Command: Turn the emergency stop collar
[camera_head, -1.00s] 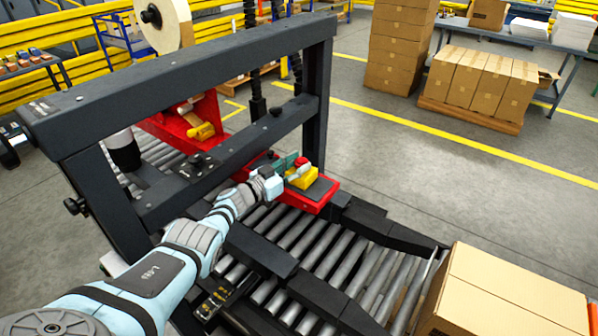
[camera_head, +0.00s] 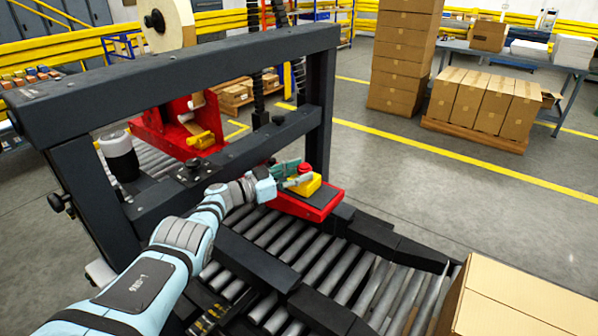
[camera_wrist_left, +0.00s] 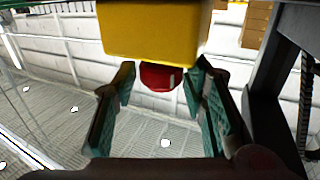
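The emergency stop is a yellow box (camera_head: 307,186) with a red collar (camera_head: 305,168) on top. It stands on a red plate at the end of the dark frame. In the left wrist view the yellow box (camera_wrist_left: 153,30) fills the top and the red collar (camera_wrist_left: 160,76) sticks out below it. My left gripper (camera_wrist_left: 160,88) is open, with one green-padded finger on each side of the collar. I see no clear contact. In the head view my left gripper (camera_head: 290,172) is beside the collar. My right gripper is not in view.
A dark frame (camera_head: 180,75) stands over the roller conveyor (camera_head: 330,265), with its crossbar close to my left arm. A cardboard box (camera_head: 530,300) is at the lower right. Stacked cartons (camera_head: 403,60) stand behind.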

